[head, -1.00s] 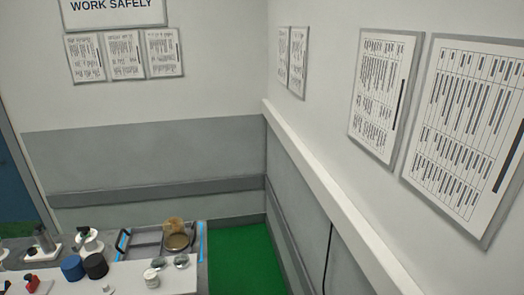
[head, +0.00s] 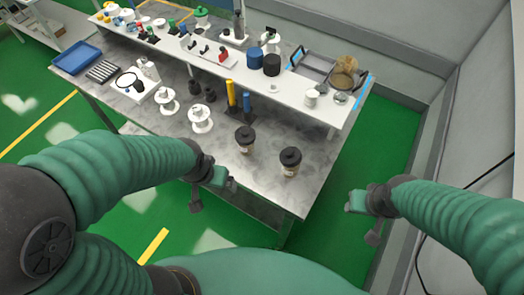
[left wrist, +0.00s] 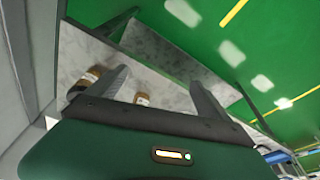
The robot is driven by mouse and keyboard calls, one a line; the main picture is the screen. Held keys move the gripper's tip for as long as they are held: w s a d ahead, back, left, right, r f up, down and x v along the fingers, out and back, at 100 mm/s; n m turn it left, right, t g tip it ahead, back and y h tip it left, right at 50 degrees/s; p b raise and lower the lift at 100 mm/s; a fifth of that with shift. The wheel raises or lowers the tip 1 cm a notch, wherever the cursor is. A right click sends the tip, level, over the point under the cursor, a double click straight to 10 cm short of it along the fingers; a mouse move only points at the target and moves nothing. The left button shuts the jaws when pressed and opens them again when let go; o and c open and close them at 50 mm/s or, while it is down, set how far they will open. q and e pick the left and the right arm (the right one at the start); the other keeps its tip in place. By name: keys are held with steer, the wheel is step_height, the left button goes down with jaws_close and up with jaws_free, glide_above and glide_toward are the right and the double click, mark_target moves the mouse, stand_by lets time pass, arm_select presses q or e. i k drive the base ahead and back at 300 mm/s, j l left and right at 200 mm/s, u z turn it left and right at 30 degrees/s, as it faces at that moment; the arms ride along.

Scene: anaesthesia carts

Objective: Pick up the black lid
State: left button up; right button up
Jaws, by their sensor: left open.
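Two paper cups with black lids stand upright near the front edge of the grey table. One black lid (head: 290,156) is on the right cup (head: 289,170); the other black lid (head: 245,134) is on the left cup (head: 244,147). My left gripper (head: 214,195) is open and empty, in front of the table edge, left of and nearer than both cups. In the left wrist view, its fingers (left wrist: 160,92) are spread, with part of one cup (left wrist: 142,98) seen beyond them and another cup (left wrist: 88,80) at left. My right gripper (head: 364,219) is open and empty, right of the table.
The grey table (head: 215,155) also holds white spools (head: 200,119), yellow and blue posts (head: 231,93) and a blue tray (head: 76,58). A raised white shelf (head: 320,108) behind carries blue and black round containers (head: 271,65) and jars. Walls stand at right.

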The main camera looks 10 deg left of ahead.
mark_target(290, 156)
steer(key=i+j, duration=0.15)
steer(key=j, duration=0.2)
steer(key=i+j+z, duration=0.15)
steer(key=j, duration=0.65)
steer(key=i+j+z, duration=0.15)
steer(key=j, duration=0.2)
steer(key=z, duration=1.5)
